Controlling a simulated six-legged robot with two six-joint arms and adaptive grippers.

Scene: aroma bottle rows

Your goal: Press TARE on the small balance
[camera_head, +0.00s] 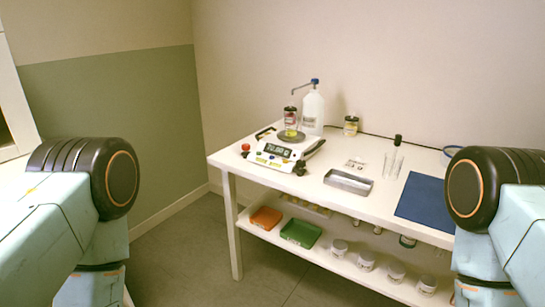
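The small balance (279,155) stands near the left end of the white table. It is white, with a dark display on its front and a row of small coloured buttons below it; I cannot read which one is TARE. A jar with a dark lid (291,119) stands on or right behind the weighing pan. My two arms show at the left and right edges, well in front of the table. Neither gripper is in the picture.
A clear pump bottle (313,110) and a small jar (351,125) stand behind the balance. A metal tray (348,181) and a blue mat (424,199) lie to its right. The lower shelf holds an orange tray (266,218), a green tray (301,233) and several white jars.

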